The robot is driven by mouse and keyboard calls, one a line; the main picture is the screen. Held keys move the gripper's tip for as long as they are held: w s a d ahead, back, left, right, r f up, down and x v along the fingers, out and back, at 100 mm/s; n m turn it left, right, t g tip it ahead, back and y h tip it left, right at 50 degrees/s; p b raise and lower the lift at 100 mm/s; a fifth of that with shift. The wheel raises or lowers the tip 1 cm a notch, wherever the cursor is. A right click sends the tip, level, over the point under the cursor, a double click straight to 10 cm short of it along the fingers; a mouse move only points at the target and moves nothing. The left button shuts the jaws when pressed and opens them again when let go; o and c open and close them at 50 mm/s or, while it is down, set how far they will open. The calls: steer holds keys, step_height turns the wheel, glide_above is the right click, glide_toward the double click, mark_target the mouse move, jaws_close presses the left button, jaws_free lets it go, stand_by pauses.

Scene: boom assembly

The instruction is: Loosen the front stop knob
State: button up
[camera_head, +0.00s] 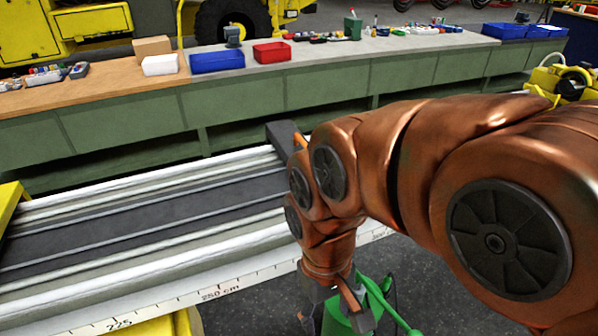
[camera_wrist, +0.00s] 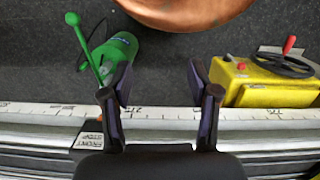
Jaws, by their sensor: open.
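My gripper (camera_wrist: 160,85) is open and empty in the wrist view, its two dark fingers spread over the rail's scale edge and the floor. In the head view my gripper (camera_head: 333,312) points down at the rail's near side. A plate reading "FRONT STOP" (camera_wrist: 88,140) lies on the rail, left of the left finger. A green body with a lever (camera_wrist: 116,52) is above that plate, beyond the left finger; it shows partly behind my gripper in the head view (camera_head: 376,296). No part is clearly recognisable as the front stop knob.
The long rail (camera_head: 130,225) carries a centimetre scale. A yellow block with a black handwheel and red handle (camera_wrist: 272,92) stands right of my gripper. A green workbench (camera_head: 120,128) behind holds blue bins (camera_head: 217,61) and a red bin (camera_head: 272,52). Dark floor lies in front.

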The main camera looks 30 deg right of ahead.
steer(key=shift+o, duration=1.2)
steer(key=w+d+r+m, duration=0.1)
steer(key=w+r, duration=0.1)
steer(key=w, duration=0.3)
steer(key=w+d+r+m, duration=0.1)
steer(key=w+r, duration=0.1)
steer(key=w, duration=0.3)
steer(key=shift+w+d+t, duration=0.25)
steer(key=shift+d+t, duration=0.05)
steer(key=w+d+m, duration=0.2)
steer(key=w+d, duration=0.3)
steer(key=w, duration=0.1)
steer(key=w+d+r+m+p, duration=0.1)
steer(key=w+d+m, duration=0.2)
steer(key=w+d, duration=0.3)
steer(key=w+d+r+m+t, duration=0.1)
steer(key=w+d+m, duration=0.1)
steer(key=w+d, duration=0.4)
steer(key=shift+w+r+p, duration=0.1)
steer(key=shift+w+p, duration=0.25)
steer(key=shift+w+d+m, duration=0.2)
steer(key=shift+d+m, duration=0.2)
steer(key=shift+d, duration=0.1)
steer(key=shift+f+p, duration=1.25)
steer(key=shift+f, duration=2.7)
steer(key=c, duration=1.2)
